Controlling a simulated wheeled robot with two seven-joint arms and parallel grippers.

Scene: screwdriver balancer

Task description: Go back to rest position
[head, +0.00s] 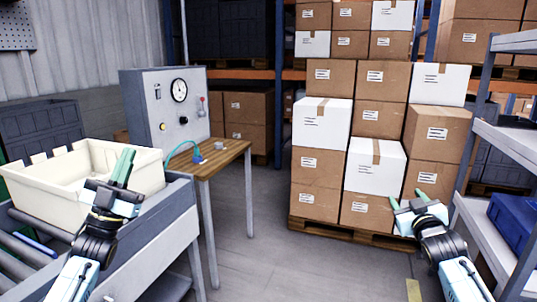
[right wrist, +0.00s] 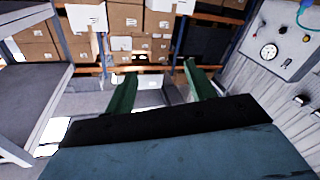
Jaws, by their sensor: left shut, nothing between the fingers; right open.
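My left gripper (head: 122,170) is shut and empty, its green fingers together pointing up in front of the cream bin. My right gripper (head: 409,199) is raised in front of the stacked boxes at the right, its fingers apart and nothing between them. In the right wrist view its two green fingers (right wrist: 156,86) are spread with a clear gap. Neither gripper holds or touches a thing that I can see.
The cream bin (head: 60,190) sits on a roller conveyor at left. A wooden table (head: 222,157) carries a blue tool (head: 197,158) beside a gauge panel (head: 155,110). Boxes on a pallet (head: 345,231) stand behind; a grey shelf (head: 508,143) stands right. Middle floor is clear.

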